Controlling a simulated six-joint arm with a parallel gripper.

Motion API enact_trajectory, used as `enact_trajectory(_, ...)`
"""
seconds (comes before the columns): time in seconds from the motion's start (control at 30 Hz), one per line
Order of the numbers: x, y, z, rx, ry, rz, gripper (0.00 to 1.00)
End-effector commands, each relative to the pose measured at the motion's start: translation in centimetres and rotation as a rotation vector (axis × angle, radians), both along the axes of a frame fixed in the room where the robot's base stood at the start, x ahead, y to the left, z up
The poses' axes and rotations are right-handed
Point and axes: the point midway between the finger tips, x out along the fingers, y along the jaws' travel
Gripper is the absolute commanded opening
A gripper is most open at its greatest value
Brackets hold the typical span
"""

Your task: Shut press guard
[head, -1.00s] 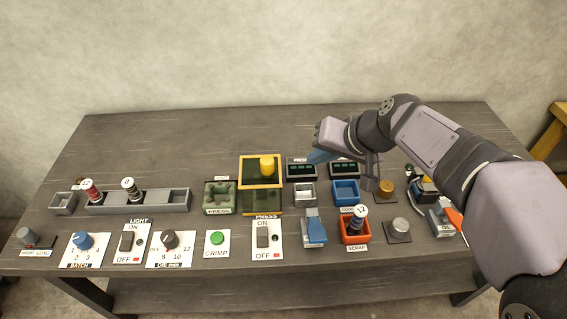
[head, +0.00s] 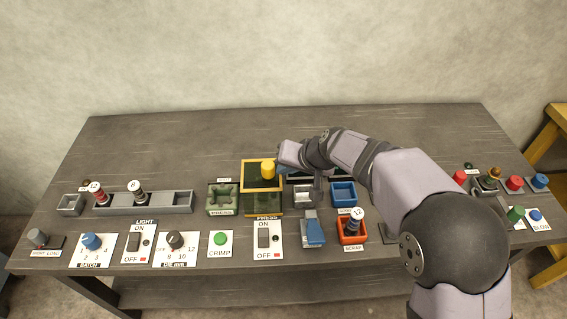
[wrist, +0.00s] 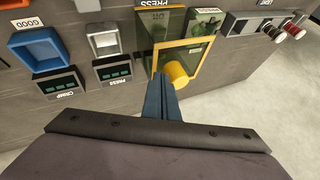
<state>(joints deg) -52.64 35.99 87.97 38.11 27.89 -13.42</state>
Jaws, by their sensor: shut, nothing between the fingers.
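The press (head: 262,204) is a dark green box with a yellow-framed, see-through guard (head: 262,187) and a yellow knob (head: 268,169) at its far edge. In the wrist view the guard frame (wrist: 184,44) looks set at an angle to the press body, but I cannot tell exactly how far it stands open. My gripper (wrist: 163,86) has its blue fingers together and empty. The fingertips are right beside the knob (wrist: 177,72); I cannot tell whether they touch. In the head view the fingers are largely hidden by my wrist.
The green fixture (head: 222,197) is left of the press; the grey bin (head: 303,195) and blue bin (head: 344,193) are right. The orange scrap bin (head: 352,232) holds a spool. A grey rack (head: 170,202) holds two spools. Switches and dials line the front.

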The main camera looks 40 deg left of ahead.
Motion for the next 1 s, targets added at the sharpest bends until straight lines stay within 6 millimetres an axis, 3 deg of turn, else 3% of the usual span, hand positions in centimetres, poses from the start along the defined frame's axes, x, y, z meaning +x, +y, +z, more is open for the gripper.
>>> enact_trajectory(0.57, -0.8, 1.0, 0.1, -0.001, 0.000, 0.001, 0.00)
enact_trajectory(1.0, -8.3, 8.4, 0.5, -0.004, 0.000, 0.004, 0.00)
